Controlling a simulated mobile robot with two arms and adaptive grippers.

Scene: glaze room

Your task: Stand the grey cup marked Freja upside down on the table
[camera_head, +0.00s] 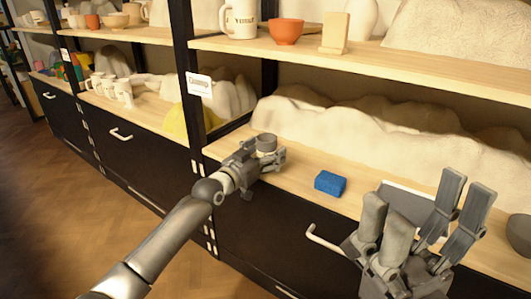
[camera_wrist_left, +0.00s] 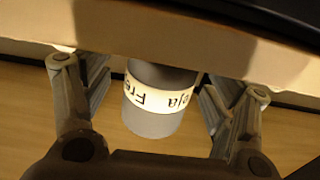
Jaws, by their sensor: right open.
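The grey cup (camera_head: 266,143) stands near the front edge of the pale wooden table (camera_head: 300,170), a dark opening showing at its top. In the left wrist view the cup (camera_wrist_left: 155,100) has a white band with black lettering, partly readable as Freja and upside down in the picture. My left gripper (camera_head: 265,155) is at the cup, its fingers (camera_wrist_left: 155,85) on either side. The right finger looks close against the cup, with a narrow gap at the left; whether they grip is unclear. My right gripper (camera_head: 425,205) is open and empty, fingers up, at lower right.
A blue sponge (camera_head: 330,183) lies right of the cup. A dark round bowl (camera_head: 520,232) stands at the right edge. The upper shelf (camera_head: 370,62) holds a mug, an orange bowl (camera_head: 286,31) and a wooden block. A black post with a white tag (camera_head: 199,84) rises left of the cup.

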